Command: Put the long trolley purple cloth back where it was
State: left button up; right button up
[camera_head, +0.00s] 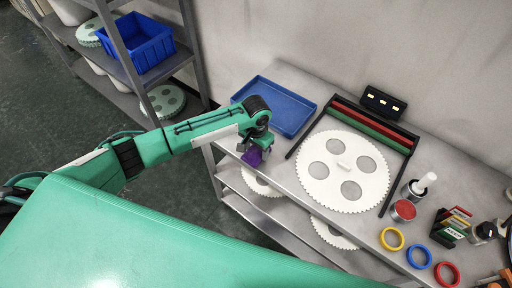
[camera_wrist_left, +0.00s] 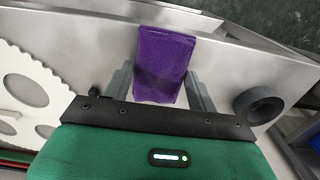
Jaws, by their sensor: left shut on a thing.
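The purple cloth (camera_head: 253,157) is at the front left edge of the long metal trolley (camera_head: 285,187), partly hidden by my left gripper (camera_head: 250,148) in the head view. In the left wrist view the folded cloth (camera_wrist_left: 165,62) lies between the two grey fingers of the left gripper (camera_wrist_left: 160,88), which is shut on it. The cloth reaches across the trolley's raised edge in that view. I cannot tell whether it rests on the top or is just above it. My right gripper is not in view.
A blue tray (camera_head: 279,106) lies behind the gripper. A large white gear (camera_head: 343,196) sits in a dark frame to the right. A dark ring (camera_wrist_left: 258,105) is close beside the gripper. A shelf with a blue bin (camera_head: 137,42) stands at the upper left.

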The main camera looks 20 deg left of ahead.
aim_at(256, 151)
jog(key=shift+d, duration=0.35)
pick_arm(q)
jog(key=o, duration=0.9)
jog(key=shift+f, duration=0.15)
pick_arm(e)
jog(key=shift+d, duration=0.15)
pick_arm(q)
jog(key=shift+o, duration=0.2)
notch_tip(256, 151, up, 12)
jog(key=b, duration=0.2)
jog(key=shift+r, duration=0.2)
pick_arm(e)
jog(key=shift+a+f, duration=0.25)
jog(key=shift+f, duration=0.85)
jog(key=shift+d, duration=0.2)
